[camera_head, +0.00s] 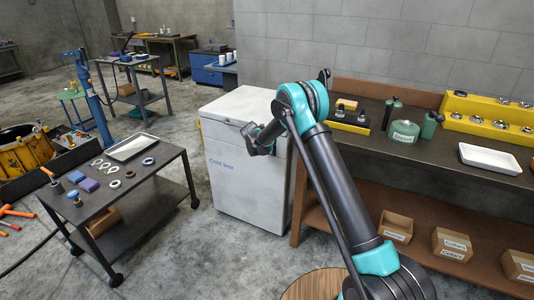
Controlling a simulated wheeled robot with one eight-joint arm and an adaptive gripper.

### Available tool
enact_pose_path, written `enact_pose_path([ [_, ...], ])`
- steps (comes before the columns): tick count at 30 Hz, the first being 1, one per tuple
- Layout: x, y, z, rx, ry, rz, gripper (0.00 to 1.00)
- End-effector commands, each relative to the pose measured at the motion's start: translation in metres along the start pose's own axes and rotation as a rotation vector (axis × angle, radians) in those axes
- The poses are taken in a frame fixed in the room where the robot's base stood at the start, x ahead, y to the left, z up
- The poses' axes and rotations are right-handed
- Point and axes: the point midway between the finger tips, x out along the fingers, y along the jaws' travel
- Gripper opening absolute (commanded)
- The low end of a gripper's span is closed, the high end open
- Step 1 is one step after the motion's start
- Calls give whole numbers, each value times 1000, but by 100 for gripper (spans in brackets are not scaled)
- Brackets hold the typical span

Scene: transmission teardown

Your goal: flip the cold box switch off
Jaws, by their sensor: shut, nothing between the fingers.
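The cold box (233,185) is a white chest with blue "Cold box" lettering on its front. It stands between the dark cart and the brown workbench. My teal and black arm reaches over from the lower right to the box's front. My gripper (250,130) is small and dark in the view, by the upper front edge of the box. I cannot tell whether it touches the box. I cannot make out the switch; my gripper and arm cover part of the box's front and right side.
A dark wheeled cart (150,183) with a white tray (132,147), rings and small parts stands left of the box. The brown workbench (430,160) to the right holds bottles, a white tray (490,158) and a yellow rack (490,115). Floor between cart and box is clear.

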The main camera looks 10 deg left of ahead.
Motion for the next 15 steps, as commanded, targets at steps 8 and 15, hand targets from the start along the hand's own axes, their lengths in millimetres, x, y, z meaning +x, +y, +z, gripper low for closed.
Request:
enact_pose_path([
  [8, 2, 0, 3, 0, -26, 1, 0],
  [15, -4, -1, 8, 0, -28, 0, 0],
])
